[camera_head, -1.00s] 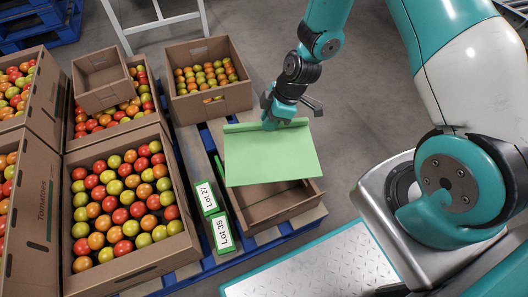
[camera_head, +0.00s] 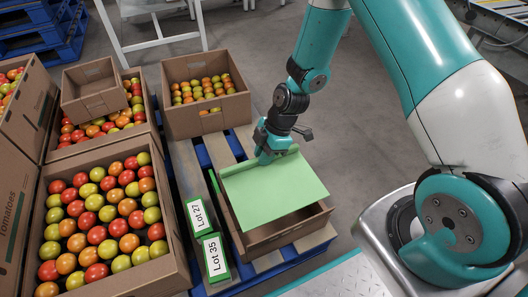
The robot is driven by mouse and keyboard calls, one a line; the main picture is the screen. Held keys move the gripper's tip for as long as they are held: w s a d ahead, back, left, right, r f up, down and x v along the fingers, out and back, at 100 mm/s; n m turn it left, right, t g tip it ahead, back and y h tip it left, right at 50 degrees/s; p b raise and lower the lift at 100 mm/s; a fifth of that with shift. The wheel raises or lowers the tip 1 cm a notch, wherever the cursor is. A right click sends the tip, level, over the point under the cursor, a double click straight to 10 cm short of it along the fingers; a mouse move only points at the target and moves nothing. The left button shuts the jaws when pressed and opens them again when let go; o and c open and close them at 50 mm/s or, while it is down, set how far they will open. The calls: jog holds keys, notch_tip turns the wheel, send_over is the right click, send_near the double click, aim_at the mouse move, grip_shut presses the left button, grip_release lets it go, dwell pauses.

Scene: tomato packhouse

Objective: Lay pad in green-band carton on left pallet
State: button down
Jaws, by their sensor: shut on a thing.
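A flat light green pad (camera_head: 275,192) has its far edge in my gripper (camera_head: 268,156), which is shut on it. The pad is over a low open brown carton (camera_head: 290,232) at the front right of the blue pallet (camera_head: 257,270). It covers most of the carton's opening. The carton's front wall and part of its inside show below the pad's near edge. I cannot tell whether the pad touches the carton. No green band shows on the visible part of this carton. Two green-edged cards, Lot 27 (camera_head: 199,216) and Lot 35 (camera_head: 215,256), stand just left of it.
A large tomato carton (camera_head: 155,277) stands at the left. Another tomato carton (camera_head: 205,115) stands behind the pad. A small empty box (camera_head: 93,85) rests on a third tomato carton. Grey floor right of the pallet is clear.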

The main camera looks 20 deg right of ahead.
jog(key=shift+f+b, duration=2.3)
jog(key=shift+f, duration=1.5)
jog(key=c, duration=1)
grip_release()
jog(key=c, duration=0.3)
